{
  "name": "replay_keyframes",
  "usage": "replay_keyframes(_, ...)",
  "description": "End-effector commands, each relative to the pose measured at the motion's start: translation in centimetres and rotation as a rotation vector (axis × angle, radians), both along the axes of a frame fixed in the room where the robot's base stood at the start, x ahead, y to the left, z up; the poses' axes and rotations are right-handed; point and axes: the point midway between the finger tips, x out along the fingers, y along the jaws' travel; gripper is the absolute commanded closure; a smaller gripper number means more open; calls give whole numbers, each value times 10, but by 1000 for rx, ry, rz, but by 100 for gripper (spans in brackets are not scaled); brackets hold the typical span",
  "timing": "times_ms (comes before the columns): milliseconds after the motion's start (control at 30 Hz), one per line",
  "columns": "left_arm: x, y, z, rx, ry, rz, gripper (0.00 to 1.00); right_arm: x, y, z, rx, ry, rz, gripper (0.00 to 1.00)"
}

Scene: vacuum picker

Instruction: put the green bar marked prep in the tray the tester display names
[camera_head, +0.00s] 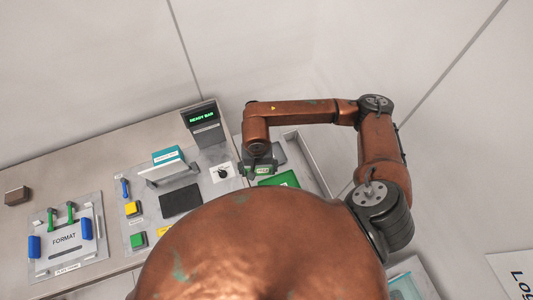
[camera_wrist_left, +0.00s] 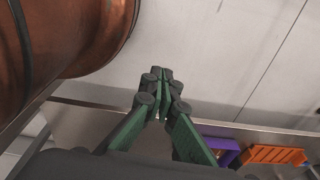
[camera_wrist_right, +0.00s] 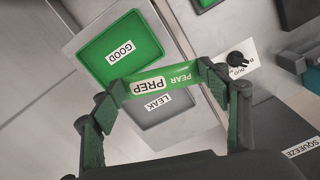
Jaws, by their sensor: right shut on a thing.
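The green bar (camera_wrist_right: 160,84), marked PREP and PEAR, is gripped across its length by my right gripper (camera_wrist_right: 165,86). In the head view, the right gripper (camera_head: 260,168) holds the bar above the right part of the station. The right wrist view shows a green tray marked GOOD (camera_wrist_right: 102,37) and a grey tray marked LEAK (camera_wrist_right: 150,114), partly hidden behind the bar. The tester display (camera_head: 202,117) shows small green text that seems to read READY BAR. My left gripper (camera_wrist_left: 162,75) has its fingertips together, with nothing visible between them.
A dial (camera_wrist_right: 236,59) is beside the trays. A dark pad (camera_head: 181,200), a yellow button (camera_head: 132,208) and a green button (camera_head: 138,240) are on the station. A FORMAT plate (camera_head: 66,240) lies at left. Purple (camera_wrist_left: 222,145) and orange (camera_wrist_left: 270,155) containers show in the left wrist view.

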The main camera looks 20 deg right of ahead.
Motion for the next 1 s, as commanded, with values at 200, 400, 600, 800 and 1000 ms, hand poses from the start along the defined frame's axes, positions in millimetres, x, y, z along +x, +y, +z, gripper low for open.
replay_keyframes(200,-8,8,21,9,11,4,100,-21,-18,-5,-6,0,-88,56)
replay_keyframes(400,-10,9,31,10,14,6,100,5,-33,-19,-7,1,-104,56)
replay_keyframes(600,-9,9,46,10,12,6,100,47,-54,-40,-6,1,-101,56)
replay_keyframes(800,-8,8,57,8,10,5,100,78,-69,-74,-5,2,-99,56)
replay_keyframes(1000,-7,6,61,7,8,4,100,95,-77,-97,-5,0,-96,56)
